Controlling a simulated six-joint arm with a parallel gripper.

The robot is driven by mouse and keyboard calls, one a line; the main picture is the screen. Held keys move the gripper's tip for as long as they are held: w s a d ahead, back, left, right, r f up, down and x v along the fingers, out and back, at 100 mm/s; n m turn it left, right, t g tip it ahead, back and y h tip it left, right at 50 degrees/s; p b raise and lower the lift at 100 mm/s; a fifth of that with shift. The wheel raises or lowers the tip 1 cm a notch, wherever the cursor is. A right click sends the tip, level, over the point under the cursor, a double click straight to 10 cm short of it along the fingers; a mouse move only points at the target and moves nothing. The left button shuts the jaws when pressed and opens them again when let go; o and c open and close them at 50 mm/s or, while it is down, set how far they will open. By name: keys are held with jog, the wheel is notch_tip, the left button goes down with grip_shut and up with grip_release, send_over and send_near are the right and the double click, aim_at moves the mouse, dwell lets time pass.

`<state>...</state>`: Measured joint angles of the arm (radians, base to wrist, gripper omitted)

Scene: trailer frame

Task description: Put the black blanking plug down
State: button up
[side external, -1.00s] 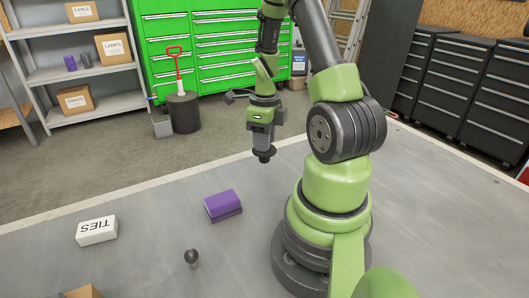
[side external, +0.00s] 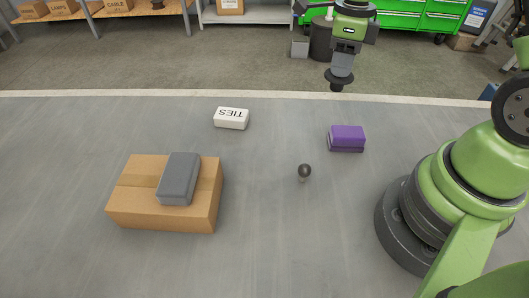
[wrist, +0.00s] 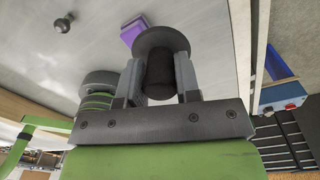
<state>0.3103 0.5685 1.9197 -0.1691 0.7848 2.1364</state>
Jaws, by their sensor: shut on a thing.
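My gripper (side external: 340,74) is shut on the black blanking plug (side external: 337,86), which hangs below the fingers with its wide flange downward. In the side external view they show near the far table edge, right of centre, apparently above the surface. In the wrist view the plug's black cylindrical body (wrist: 160,72) sits between the two grey fingers, with its round flange beyond the fingertips. The flange hides part of what lies behind it.
A purple block (side external: 347,138), a dark ball-headed knob (side external: 304,171) and a white TIES box (side external: 231,118) stand on the grey table (side external: 270,240). A cardboard box (side external: 135,205) with a grey block (side external: 178,178) on top is at left. Table is clear between them.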

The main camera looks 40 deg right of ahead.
jog(key=w+a+n, duration=0.3)
jog(key=a+n, duration=0.3)
jog(key=a, duration=1.1)
jog(key=shift+w+a+f, duration=0.1)
jog(key=shift+a+f, duration=0.05)
jog(key=shift+f, duration=1.5)
jog(key=shift+a+f, duration=0.15)
jog(key=shift+f, duration=1.5)
jog(key=shift+w+a+f, duration=0.1)
jog(key=shift+a+f, duration=0.05)
jog(key=shift+f, duration=1.5)
jog(key=o, duration=0.9)
jog(key=shift+f, duration=0.15)
jog(key=shift+o, duration=0.2)
